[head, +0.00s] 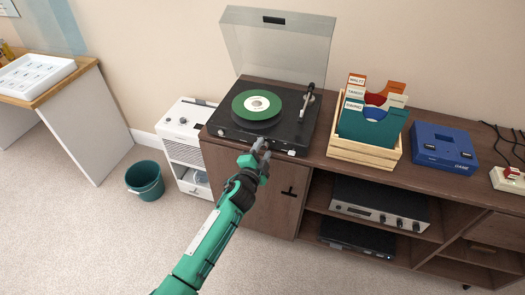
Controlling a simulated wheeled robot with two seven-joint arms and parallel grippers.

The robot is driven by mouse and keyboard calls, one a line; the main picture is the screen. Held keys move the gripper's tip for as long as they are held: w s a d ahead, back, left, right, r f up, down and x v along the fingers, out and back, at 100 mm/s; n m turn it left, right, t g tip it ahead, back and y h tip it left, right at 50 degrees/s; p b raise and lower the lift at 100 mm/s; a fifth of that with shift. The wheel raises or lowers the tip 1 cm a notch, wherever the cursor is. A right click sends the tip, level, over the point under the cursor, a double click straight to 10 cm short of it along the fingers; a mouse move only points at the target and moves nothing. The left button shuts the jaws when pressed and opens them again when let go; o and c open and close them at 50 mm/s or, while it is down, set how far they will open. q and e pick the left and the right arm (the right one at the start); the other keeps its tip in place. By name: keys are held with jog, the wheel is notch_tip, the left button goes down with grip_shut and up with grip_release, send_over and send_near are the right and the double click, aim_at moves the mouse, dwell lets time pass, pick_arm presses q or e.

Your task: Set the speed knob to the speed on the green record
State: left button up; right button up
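The green record (250,107) with a pale centre label lies flat on the black turntable (284,128). The speed printed on its label is too small to read. The clear lid (278,45) stands open behind it. My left gripper (262,146) is at the turntable's front edge, in front of the record. Its fingers hide part of that front edge. I cannot make out which control is the speed knob, nor whether the fingers touch one or are open or shut. My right gripper is not in view.
The turntable stands on a brown wooden cabinet (318,163). To its right are a wooden crate of record sleeves (363,155) and a blue case (443,147). The tonearm (306,100) is at the platter's right. A white appliance (186,142) and a green bin (146,180) stand left.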

pick_arm(q)
jog(key=shift+s, duration=0.1)
jog(key=v, duration=1.3)
jog(key=shift+s, duration=0.25)
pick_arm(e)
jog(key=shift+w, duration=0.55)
pick_arm(q)
jog(key=shift+a, duration=0.15)
